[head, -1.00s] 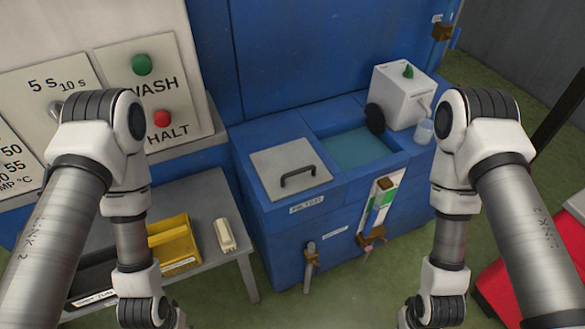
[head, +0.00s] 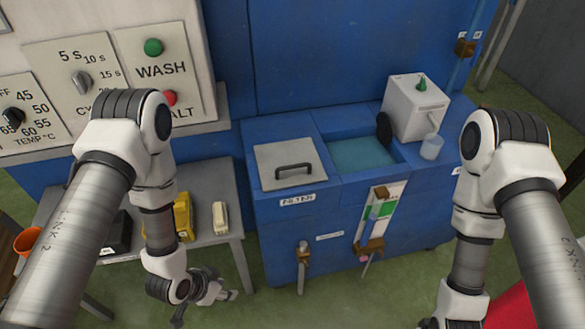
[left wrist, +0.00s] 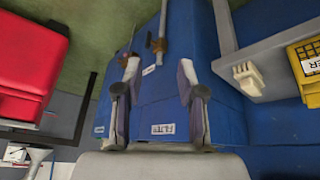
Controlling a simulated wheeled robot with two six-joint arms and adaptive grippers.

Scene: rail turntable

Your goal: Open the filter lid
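The filter lid (head: 275,175) is a flat grey square plate with a black bar handle (head: 294,168), lying closed on the left of the blue tank top. A label (head: 297,200) is on the tank front below it; it reads FILTER in the left wrist view (left wrist: 163,129). My left gripper (head: 206,303) is low in front of the table and tank, well below and apart from the lid. In the left wrist view its fingers (left wrist: 158,70) are spread with nothing between them. My right gripper is below the picture; only its arm shows.
An open basin (head: 362,154) lies right of the lid, with a white box (head: 415,107) and a cup (head: 432,147) beyond. Valves (head: 303,252) stick out from the tank front. A grey table (head: 215,178) with a yellow bin (head: 184,217) stands left. A red container (left wrist: 32,55) shows in the left wrist view.

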